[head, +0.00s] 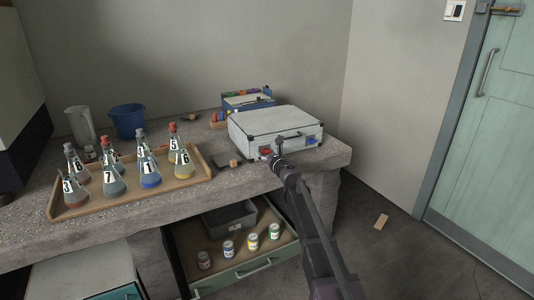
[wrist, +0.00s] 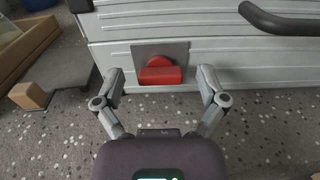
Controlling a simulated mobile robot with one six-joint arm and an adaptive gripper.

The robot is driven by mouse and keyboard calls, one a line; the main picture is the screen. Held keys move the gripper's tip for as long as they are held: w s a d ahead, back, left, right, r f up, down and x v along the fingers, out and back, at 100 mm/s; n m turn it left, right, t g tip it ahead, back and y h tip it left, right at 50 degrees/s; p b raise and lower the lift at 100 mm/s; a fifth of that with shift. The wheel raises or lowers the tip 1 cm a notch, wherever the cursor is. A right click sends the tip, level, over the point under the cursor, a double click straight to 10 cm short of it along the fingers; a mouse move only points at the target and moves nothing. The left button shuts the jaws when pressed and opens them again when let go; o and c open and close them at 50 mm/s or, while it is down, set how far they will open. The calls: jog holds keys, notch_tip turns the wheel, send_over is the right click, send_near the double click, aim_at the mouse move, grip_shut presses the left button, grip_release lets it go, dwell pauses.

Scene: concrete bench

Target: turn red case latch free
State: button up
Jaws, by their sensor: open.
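A pale grey case (head: 275,124) lies closed on the concrete bench, with a dark handle on its front. Its red latch (head: 266,152) is on the left of the front face; a blue latch (head: 311,141) is on the right. In the wrist view the red latch (wrist: 160,72) is a round knob with a horizontal bar on a grey plate. My gripper (head: 276,160) is in front of the case at the red latch. In the wrist view my gripper (wrist: 160,90) is open and empty, its fingers either side of the latch, apart from it.
A wooden tray (head: 120,206) of several numbered flasks stands left of the case. A blue box (head: 247,101) is behind the case. Below, an open drawer (head: 267,262) holds several cans. The case handle (wrist: 275,20) is right of my fingers.

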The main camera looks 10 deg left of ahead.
jog(key=shift+w+a, duration=0.1)
jog(key=shift+w, duration=0.05)
jog(key=c, duration=1.2)
jog(key=shift+o, duration=0.2)
jog(key=shift+m, duration=0.4)
jog(key=m, duration=0.3)
jog(key=shift+w, duration=0.1)
jog(key=m, duration=0.9)
jog(key=shift+w+d+f, duration=0.1)
jog(key=shift+d, duration=0.1)
jog(key=m, duration=0.5)
jog(key=shift+f, duration=0.1)
